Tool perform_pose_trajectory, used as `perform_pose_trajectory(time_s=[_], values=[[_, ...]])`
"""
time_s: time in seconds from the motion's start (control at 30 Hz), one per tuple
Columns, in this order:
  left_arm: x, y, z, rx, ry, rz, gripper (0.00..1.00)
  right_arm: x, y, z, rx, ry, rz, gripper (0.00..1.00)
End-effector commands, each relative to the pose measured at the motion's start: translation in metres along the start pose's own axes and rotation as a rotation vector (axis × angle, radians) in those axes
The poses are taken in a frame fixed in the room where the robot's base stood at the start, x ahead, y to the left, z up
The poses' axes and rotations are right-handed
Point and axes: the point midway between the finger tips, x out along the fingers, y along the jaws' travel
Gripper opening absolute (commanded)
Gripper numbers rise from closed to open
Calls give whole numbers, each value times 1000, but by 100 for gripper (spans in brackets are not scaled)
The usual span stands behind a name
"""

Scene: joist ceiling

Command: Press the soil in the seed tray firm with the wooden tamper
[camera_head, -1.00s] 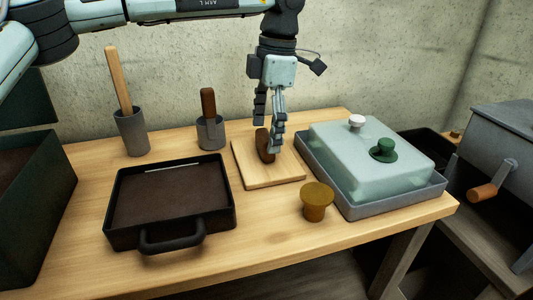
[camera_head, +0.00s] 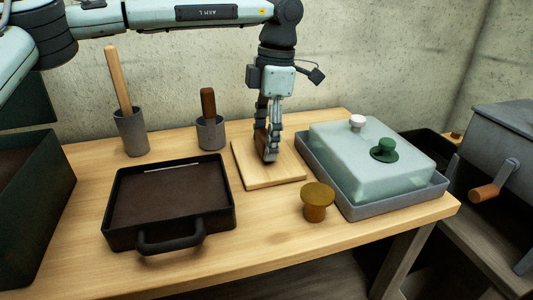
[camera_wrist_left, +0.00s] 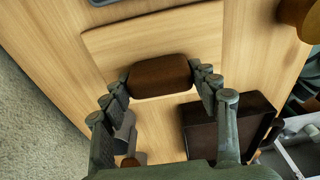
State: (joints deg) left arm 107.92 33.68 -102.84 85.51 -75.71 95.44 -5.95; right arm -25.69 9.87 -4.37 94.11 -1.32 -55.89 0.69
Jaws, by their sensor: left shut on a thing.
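The wooden tamper (camera_head: 278,173) is a flat pale board with a brown upright grip, lying flat on the bench right of the seed tray. Its brown grip (camera_wrist_left: 160,76) lies between the fingers in the left wrist view. My left gripper (camera_head: 267,152) points down over the board and is shut on this grip; its fingers hide most of it in the head view. The seed tray (camera_head: 223,163) is black with a front handle and holds dark brown soil (camera_head: 165,195), with a pale thin strip near its far edge. My right gripper is not in view.
Two grey cups hold a long wooden stick (camera_head: 118,80) and a brown-handled tool (camera_head: 208,102) behind the tray. A brass knob-like piece (camera_head: 317,202) stands front right of the board. A translucent-lidded grey tray (camera_head: 405,205) is at right, a dark green soil bin (camera_head: 45,205) at left.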

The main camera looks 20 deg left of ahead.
Motion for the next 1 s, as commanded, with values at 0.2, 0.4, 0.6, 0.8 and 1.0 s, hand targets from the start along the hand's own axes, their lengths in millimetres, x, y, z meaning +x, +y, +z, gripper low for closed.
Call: perform_pose_trajectory(time_s=[0.2, 0.4, 0.6, 0.8, 1.0], values=[[-1, 0, 0, 0, -1, 1, 14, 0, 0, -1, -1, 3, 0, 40], [-17, 0, -2, -1, -2, 2, 14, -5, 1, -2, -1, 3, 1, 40], [-36, 0, -4, -1, -2, 2, 14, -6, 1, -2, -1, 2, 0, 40], [-56, 0, -6, -1, -2, 1, 14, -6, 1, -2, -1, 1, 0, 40], [-74, 0, -9, -1, -2, 1, 14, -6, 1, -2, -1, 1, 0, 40]])
